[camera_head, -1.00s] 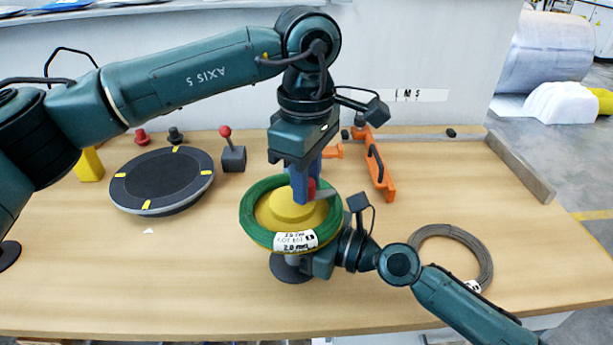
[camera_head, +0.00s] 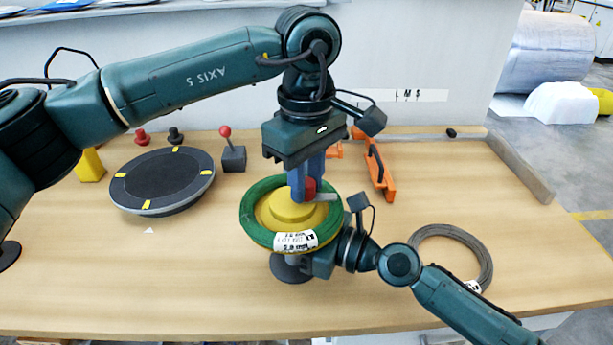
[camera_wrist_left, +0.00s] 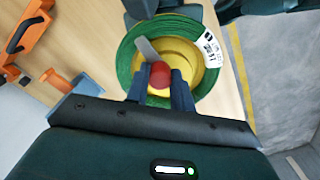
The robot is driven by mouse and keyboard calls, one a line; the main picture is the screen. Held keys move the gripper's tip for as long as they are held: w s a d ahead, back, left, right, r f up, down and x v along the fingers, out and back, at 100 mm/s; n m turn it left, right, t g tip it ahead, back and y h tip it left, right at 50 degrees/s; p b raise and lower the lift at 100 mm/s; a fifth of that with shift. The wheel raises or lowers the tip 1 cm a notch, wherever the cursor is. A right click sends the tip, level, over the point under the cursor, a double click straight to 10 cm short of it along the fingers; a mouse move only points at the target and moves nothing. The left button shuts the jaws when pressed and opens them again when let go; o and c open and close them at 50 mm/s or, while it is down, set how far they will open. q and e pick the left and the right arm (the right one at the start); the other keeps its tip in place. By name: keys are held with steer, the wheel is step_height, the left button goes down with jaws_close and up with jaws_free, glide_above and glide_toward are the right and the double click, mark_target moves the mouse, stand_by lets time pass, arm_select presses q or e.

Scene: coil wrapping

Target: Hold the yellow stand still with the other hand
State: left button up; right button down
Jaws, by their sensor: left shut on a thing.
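The yellow stand (camera_head: 267,216) is upright on the table, with a green coil (camera_head: 252,228) with a white label lying around its top. Its dark round base (camera_head: 287,270) shows below. My left gripper (camera_head: 306,186) is above the stand, shut on a red round piece (camera_head: 310,185). In the left wrist view, this red piece (camera_wrist_left: 160,76) sits between the fingertips, with a grey strip (camera_wrist_left: 147,48) beside it. My right gripper (camera_head: 318,262) is low at the stand's front right, beside its post; its fingertips are hidden under the coil.
A black turntable (camera_head: 160,178) with yellow marks stands left, near a red-knobbed lever box (camera_head: 233,158). An orange tool (camera_head: 380,170) lies behind right. A grey wire coil (camera_head: 450,255) lies at the right. The table's front left is clear.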

arm_select(q)
steer(key=o, duration=1)
steer(key=shift+r, duration=0.1)
step_height(320, 180, up, 12)
arm_select(e)
steer(key=c, duration=0.9)
jaws_free()
steer(key=shift+d, duration=0.1)
